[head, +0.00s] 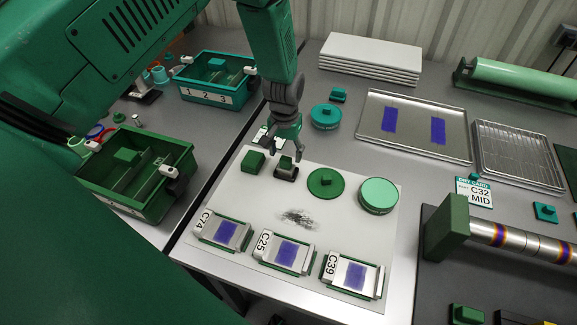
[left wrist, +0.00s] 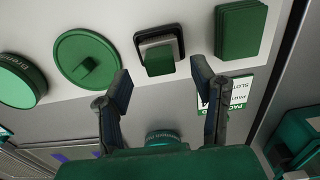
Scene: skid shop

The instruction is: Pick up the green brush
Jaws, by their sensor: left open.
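What looks like the green brush (head: 286,168) is a small block with a green top and a grey and black base, standing on the white mat (head: 330,222). It also shows in the left wrist view (left wrist: 159,58), just beyond and between the fingertips. My left gripper (head: 285,148) is open and empty, its two fingers spread above and slightly behind the brush, apart from it. The left wrist view shows both fingers (left wrist: 161,78). My right gripper is in neither view.
Beside the brush are a green pad stack (head: 253,161), a green knobbed disc (head: 326,184) and a round tin (head: 378,195). Labelled plates (head: 286,253) lie along the mat's front. A green divided bin (head: 136,172) stands left. A metal tray (head: 414,147) lies right.

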